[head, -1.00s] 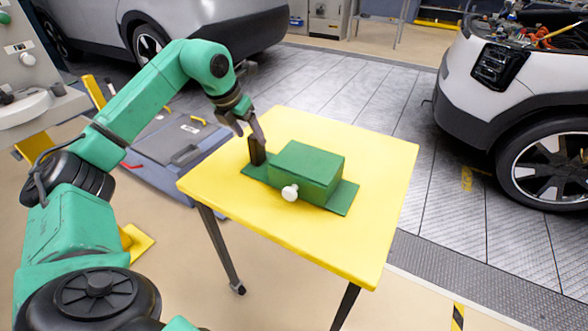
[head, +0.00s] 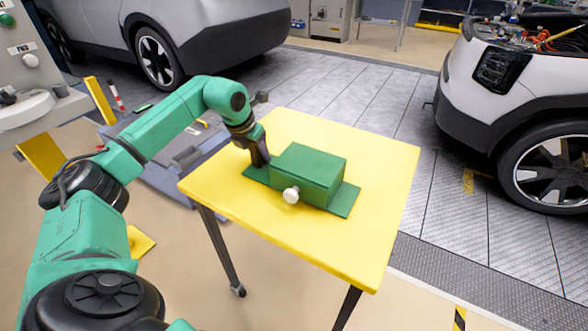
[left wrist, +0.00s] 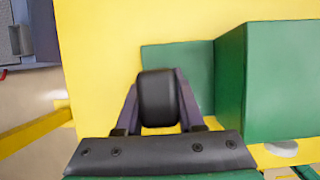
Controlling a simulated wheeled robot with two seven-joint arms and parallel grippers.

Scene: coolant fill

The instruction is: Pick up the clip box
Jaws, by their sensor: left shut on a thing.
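The clip box (head: 308,172) is a green block on a thin green base plate (head: 346,202), resting on the yellow table (head: 385,165). A white knob (head: 291,195) sticks out of its near side. A black upright post stands on the plate's left end. My left gripper (head: 259,158) is down at that end and shut on the post, which it mostly hides in the head view. In the left wrist view the black post (left wrist: 158,98) sits between both fingers, and the green block (left wrist: 275,80) is at the right, apart from them. My right gripper is not in view.
The table top is otherwise bare. A grey case (head: 165,145) lies on the floor beyond the table's left side. A white car with its front open (head: 510,110) stands at the right, and another car (head: 190,45) stands behind at the left.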

